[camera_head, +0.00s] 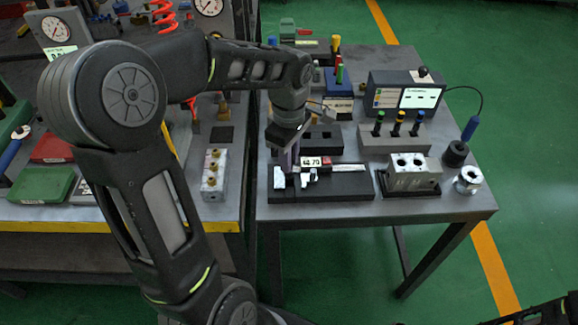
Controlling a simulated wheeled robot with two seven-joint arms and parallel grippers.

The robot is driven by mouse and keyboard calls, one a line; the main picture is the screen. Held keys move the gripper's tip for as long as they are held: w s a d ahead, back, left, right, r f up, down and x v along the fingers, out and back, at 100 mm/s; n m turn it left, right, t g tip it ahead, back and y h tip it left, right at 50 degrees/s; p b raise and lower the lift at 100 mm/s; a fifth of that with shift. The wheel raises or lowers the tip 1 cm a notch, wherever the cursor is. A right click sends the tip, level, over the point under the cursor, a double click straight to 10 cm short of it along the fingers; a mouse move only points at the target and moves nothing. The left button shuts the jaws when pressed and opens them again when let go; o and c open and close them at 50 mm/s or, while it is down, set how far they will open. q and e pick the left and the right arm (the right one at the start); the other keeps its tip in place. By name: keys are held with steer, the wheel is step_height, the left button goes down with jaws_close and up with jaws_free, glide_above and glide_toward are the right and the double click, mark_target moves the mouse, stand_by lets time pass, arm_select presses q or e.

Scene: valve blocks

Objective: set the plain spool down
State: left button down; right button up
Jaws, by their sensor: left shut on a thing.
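My left gripper (287,158) is at the left part of the right-hand table, pointing down over the left end of a black caliper stand. It is shut on a slim part, which I take to be the plain spool; the fingers mostly hide it. The digital caliper (312,161) on the stand (345,188) has a lit readout and pale jaws (279,178) just below my gripper. I cannot tell whether the held part touches them. A silver valve block (410,175) with two bores on top sits in a dark tray to the right. My right gripper is not in view.
A grey rack (392,139) holds several colour-topped pins behind the valve block. A tester box (405,92) with a screen stands behind it. Another block (214,174) stands on the left bench.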

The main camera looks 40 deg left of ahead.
arm_select(q)
steer(key=shift+f, duration=1.65)
steer(key=shift+f, duration=0.1)
steer(key=c, duration=1.3)
jaws_free()
steer(key=shift+c, duration=0.2)
step_height(320, 180, up, 12)
steer(key=shift+r, duration=0.15)
